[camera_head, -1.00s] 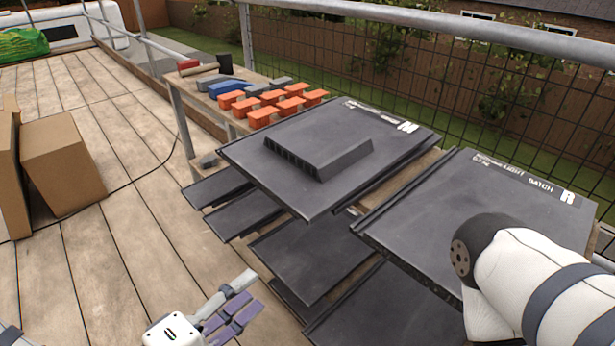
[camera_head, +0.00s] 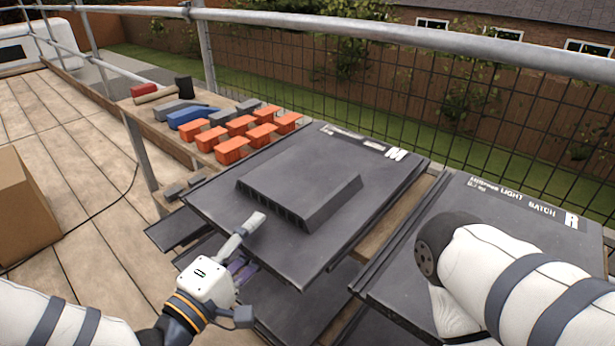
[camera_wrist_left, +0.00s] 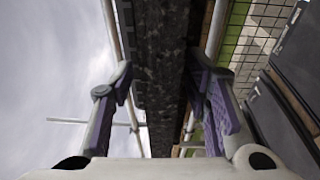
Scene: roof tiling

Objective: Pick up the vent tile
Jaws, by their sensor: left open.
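The vent tile (camera_head: 300,185) is a dark grey tile with a raised, louvred hood. It lies flat on top of the stack in the middle of the head view. My left gripper (camera_head: 248,245) is open at its near-left edge. One finger shows above the tile and the purple-padded other finger is lower, partly hidden by the edge. In the left wrist view, a dark slab edge, apparently the vent tile (camera_wrist_left: 162,60), runs between the two spread fingers (camera_wrist_left: 160,85). I cannot tell whether either finger touches it. My right arm is at the right; its gripper is out of view.
A second tile stack marked "LIGHT BATCH" (camera_head: 480,240) stands at right. Orange blocks (camera_head: 232,150), a blue block (camera_head: 192,117) and a mallet (camera_head: 184,87) lie on the bench behind. A metal guardrail (camera_head: 400,35) runs behind. A cardboard box (camera_head: 25,205) stands on the deck at left.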

